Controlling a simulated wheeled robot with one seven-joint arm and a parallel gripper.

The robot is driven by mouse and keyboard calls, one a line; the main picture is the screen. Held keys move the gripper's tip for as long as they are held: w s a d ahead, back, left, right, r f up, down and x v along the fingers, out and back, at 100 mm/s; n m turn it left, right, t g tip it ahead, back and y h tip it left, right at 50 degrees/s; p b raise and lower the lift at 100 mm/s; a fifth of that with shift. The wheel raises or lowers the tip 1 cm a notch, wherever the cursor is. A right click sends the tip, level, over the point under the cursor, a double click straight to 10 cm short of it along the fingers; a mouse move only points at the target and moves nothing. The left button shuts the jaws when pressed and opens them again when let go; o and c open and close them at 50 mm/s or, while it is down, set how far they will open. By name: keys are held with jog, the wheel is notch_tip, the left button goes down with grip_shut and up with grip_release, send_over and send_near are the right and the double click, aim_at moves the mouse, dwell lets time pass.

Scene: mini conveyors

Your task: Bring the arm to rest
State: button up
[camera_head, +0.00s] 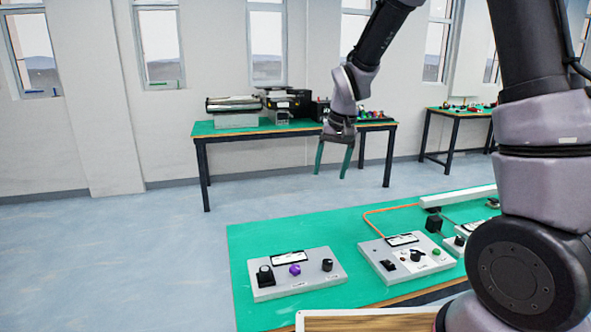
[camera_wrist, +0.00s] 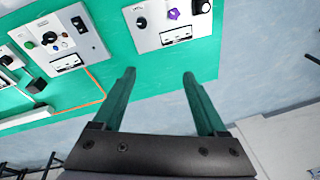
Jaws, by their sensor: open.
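My gripper (camera_head: 334,160) hangs in the air above and beyond the far edge of the near green-topped table (camera_head: 290,232). Its two green fingers are apart with nothing between them. In the wrist view my gripper (camera_wrist: 160,85) shows both fingers spread, with the green tabletop and grey floor behind. My arm comes in from the upper right of the head view, bent, with the gripper pointing down.
A control box with a purple knob (camera_head: 295,282) and a second box with a green button (camera_head: 408,262) stand on the near table. An orange cable (camera_head: 378,211) runs behind the second box. A back table (camera_head: 225,127) carries equipment. Open floor (camera_head: 130,250) lies left.

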jog(key=s+d+r+m+t, duration=0.1)
jog(key=s+d+r, duration=0.3)
jog(key=r, duration=0.2)
jog(key=s+d+r+m+t, duration=0.1)
jog(key=s+d+r, duration=0.2)
jog(key=d+r, duration=0.3)
jog(key=s+d+r+t, duration=0.1)
jog(key=s+d+r, duration=0.1)
jog(key=s, duration=0.4)
jog(key=s+d+r+m+t, duration=0.1)
jog(key=s+d+r+t, duration=0.1)
jog(key=s+r, duration=0.3)
jog(key=shift+s+d+r+m, duration=0.3)
jog(key=shift+s+d, duration=0.4)
jog(key=shift+s, duration=0.4)
jog(key=shift+w, duration=0.1)
